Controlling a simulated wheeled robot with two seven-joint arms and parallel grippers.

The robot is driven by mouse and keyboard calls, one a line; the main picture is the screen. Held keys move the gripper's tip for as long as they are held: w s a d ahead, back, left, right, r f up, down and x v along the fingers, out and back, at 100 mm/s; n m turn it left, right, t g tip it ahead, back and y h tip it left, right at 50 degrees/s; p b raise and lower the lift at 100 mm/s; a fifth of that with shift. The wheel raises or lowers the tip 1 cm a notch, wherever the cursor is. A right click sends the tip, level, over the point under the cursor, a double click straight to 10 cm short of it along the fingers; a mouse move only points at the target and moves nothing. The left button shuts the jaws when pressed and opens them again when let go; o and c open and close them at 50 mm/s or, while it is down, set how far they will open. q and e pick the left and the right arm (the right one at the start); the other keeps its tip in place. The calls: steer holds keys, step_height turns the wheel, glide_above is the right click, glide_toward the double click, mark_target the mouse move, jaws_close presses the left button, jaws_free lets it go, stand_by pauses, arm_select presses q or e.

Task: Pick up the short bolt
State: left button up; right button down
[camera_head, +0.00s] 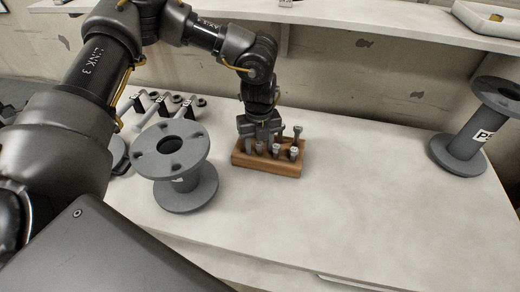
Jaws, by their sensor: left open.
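A brown wooden block (268,166) stands on the pale bench and holds several grey bolts upright. One bolt (297,134) at the back right stands taller than the others. Shorter-looking bolts stand along the front, one at the right (293,153) and one near the middle (276,150). Which one is the short bolt, I cannot tell for certain. My left gripper (262,142) points down over the left and back part of the block, with its jaws open among the bolt tops. It hides some of the bolts. My right gripper is out of view.
A grey flanged pipe piece (184,185) stands left of the block, close to my left arm. Another flanged piece (465,145) stands at the far right. Several small parts (160,105) lie at the back left. A shelf (400,28) runs above the back. The bench front and right middle are clear.

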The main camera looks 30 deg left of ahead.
arm_select(q)
jaws_close()
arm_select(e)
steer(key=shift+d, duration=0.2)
